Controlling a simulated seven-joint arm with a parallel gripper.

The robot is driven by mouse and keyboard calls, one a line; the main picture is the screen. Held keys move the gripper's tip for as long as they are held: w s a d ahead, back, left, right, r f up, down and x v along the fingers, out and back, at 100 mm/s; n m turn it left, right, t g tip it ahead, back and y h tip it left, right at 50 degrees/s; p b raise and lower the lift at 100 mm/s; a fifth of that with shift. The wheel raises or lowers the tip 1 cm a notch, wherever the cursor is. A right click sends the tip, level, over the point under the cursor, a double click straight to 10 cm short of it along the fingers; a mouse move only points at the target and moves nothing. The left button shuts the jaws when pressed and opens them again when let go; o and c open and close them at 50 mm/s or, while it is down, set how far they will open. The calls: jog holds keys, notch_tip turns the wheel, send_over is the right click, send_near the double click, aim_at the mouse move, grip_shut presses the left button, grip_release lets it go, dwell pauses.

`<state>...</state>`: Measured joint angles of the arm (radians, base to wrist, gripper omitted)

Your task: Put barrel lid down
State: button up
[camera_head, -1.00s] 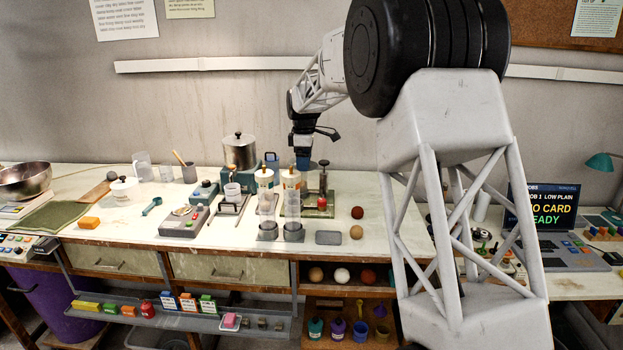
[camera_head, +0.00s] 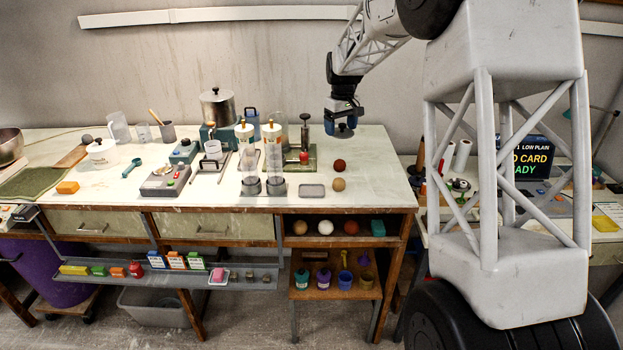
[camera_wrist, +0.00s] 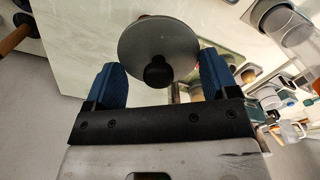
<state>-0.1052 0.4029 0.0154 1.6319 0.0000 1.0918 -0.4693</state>
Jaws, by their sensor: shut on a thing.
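The barrel lid (camera_wrist: 150,38) is a round grey disc with a black knob, in front of my fingers in the wrist view. My gripper (camera_wrist: 160,78) has a blue finger on either side of the knob and is shut on the lid. In the head view, my gripper (camera_head: 342,123) hangs over the back right of the white worktop (camera_head: 375,165). The lid shows there as a dark shape (camera_head: 343,132) under the fingers. Its exact height above the worktop is hard to tell.
A green-based stand with a dark upright plunger (camera_head: 304,135) is left of my gripper. Clear cylinders (camera_head: 274,165) stand farther left. A dark red ball (camera_head: 339,166), a tan ball (camera_head: 338,184) and a small grey tray (camera_head: 312,191) lie in front. The worktop's right part is clear.

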jog(key=shift+s+d+f+m, duration=0.6)
jog(key=shift+s+d+f, duration=1.4)
jog(key=shift+s, duration=1.05)
jog(key=s+a+f+n, duration=0.6)
jog(key=s+a+n, duration=0.3)
jog(key=n, duration=0.3)
jog(key=shift+a+n, duration=0.3)
jog(key=shift+a, duration=0.45)
jog(key=shift+w+a+f, duration=0.25)
jog(key=shift+w+a, duration=0.3)
jog(key=shift+w, duration=2.05)
jog(key=shift+w+a+f, duration=0.25)
jog(key=shift+w+a, duration=0.3)
jog(key=shift+w, duration=2)
jog(key=shift+w+a+f, duration=0.25)
jog(key=shift+w+a, duration=0.3)
jog(key=shift+w, duration=2.05)
jog(key=shift+f, duration=0.15)
jog(key=shift+f, duration=1.6)
